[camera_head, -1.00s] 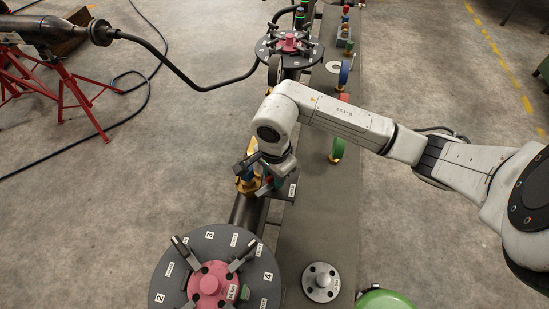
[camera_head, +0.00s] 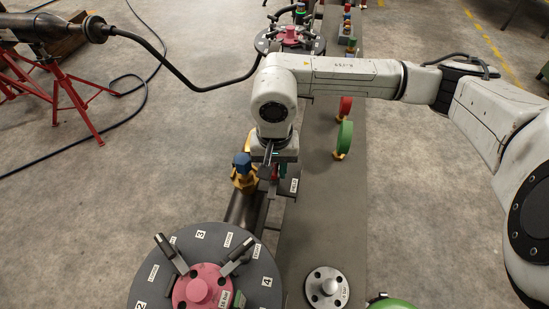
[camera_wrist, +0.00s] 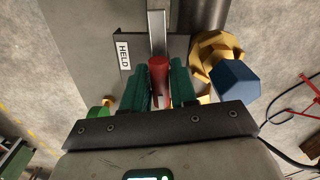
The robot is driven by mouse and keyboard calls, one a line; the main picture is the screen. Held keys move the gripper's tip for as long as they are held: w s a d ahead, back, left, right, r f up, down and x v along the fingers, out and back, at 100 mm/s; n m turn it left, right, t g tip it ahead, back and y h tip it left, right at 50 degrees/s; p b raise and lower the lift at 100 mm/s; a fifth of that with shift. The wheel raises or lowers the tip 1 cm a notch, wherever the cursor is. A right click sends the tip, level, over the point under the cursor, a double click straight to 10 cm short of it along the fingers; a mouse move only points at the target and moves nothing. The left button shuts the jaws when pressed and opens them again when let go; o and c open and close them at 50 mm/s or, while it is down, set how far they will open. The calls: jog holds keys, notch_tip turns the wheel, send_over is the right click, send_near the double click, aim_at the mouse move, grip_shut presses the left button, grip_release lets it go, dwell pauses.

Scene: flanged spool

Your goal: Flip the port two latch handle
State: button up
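A red grip (camera_wrist: 160,75) on a grey bar stands beside a plate marked HELD (camera_wrist: 123,55). My gripper (camera_head: 270,172) is pointed down at it, and its green fingers (camera_wrist: 161,85) lie on either side of the red grip. The gap between the fingers is about as wide as the grip; I cannot tell whether they press on it. In the head view, the near round dark disc (camera_head: 213,243) bears labels 2, 3 and 4. Dark latch handles, one by label 3 (camera_head: 170,254) and one by label 4 (camera_head: 236,258), stand tilted around its pink hub (camera_head: 197,290).
A yellow fitting with a blue cap (camera_head: 243,160) stands close beside my gripper; it also shows in the wrist view (camera_wrist: 234,80).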

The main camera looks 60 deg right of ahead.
jog(key=shift+f+n+b, duration=0.3)
jog(key=shift+n+b, duration=0.5)
jog(key=shift+b, duration=0.2)
jog(key=shift+r+b, duration=0.1)
jog(key=shift+b, duration=0.25)
jog(key=shift+m+b, duration=0.65)
jog(key=shift+m, duration=0.65)
notch_tip(320, 180, up, 8)
jog(key=shift+f+p, duration=0.25)
jog(key=shift+p, duration=0.9)
